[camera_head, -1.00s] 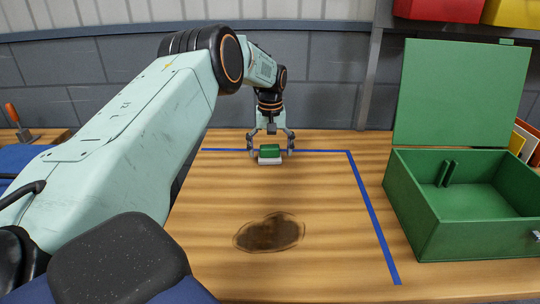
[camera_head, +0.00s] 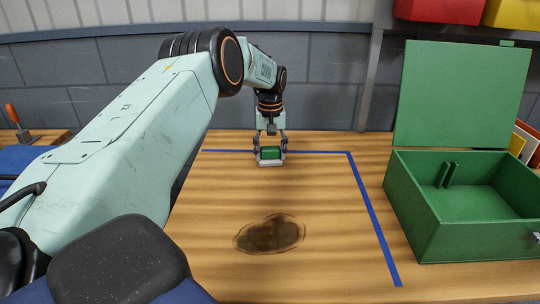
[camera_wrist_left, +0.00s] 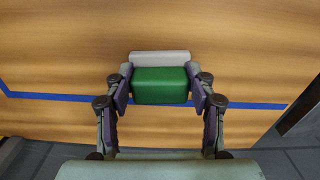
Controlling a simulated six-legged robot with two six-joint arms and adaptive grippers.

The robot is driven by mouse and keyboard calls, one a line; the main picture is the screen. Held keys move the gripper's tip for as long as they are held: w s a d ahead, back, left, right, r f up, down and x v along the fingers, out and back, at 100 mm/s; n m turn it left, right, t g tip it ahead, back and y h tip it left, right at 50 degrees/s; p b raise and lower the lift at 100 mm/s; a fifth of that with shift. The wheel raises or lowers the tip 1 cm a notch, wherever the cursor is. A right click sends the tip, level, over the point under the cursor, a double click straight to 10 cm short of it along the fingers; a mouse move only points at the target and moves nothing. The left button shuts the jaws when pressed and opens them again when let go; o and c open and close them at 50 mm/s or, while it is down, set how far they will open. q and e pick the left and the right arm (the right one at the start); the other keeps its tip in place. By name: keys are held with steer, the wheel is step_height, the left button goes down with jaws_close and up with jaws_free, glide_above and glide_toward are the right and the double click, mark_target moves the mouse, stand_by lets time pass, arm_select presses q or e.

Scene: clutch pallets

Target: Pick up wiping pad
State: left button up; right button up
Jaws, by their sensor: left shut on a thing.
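The wiping pad (camera_head: 271,154) has a green block on top and a pale white-grey base. It is at the far side of the wooden table, close to the blue tape line. My left gripper (camera_head: 270,158) is shut on the pad, with one finger against each side of it. In the left wrist view the green top of the pad (camera_wrist_left: 161,86) sits between the two fingers of my left gripper (camera_wrist_left: 160,83), and its pale base shows beyond. Whether the pad touches the table is hard to tell. My right gripper is not in view.
A dark brown stain (camera_head: 270,234) lies on the wooden table (camera_head: 320,200) inside the blue tape line (camera_head: 372,215). An open green box (camera_head: 470,210) stands at the right with its lid up. A trowel (camera_head: 20,125) lies at the far left.

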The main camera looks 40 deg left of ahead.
mark_target(270, 149)
arm_select(q)
steer(key=shift+s+f, duration=0.1)
steer(key=shift+f, duration=0.05)
step_height(270, 149, up, 9)
steer(key=shift+r+p, duration=0.15)
steer(key=shift+p, duration=0.55)
steer(key=shift+r, duration=0.3)
steer(key=shift+a, duration=0.1)
steer(key=o, duration=0.5)
steer(key=shift+r, duration=0.1)
steer(key=shift+c, duration=1.7)
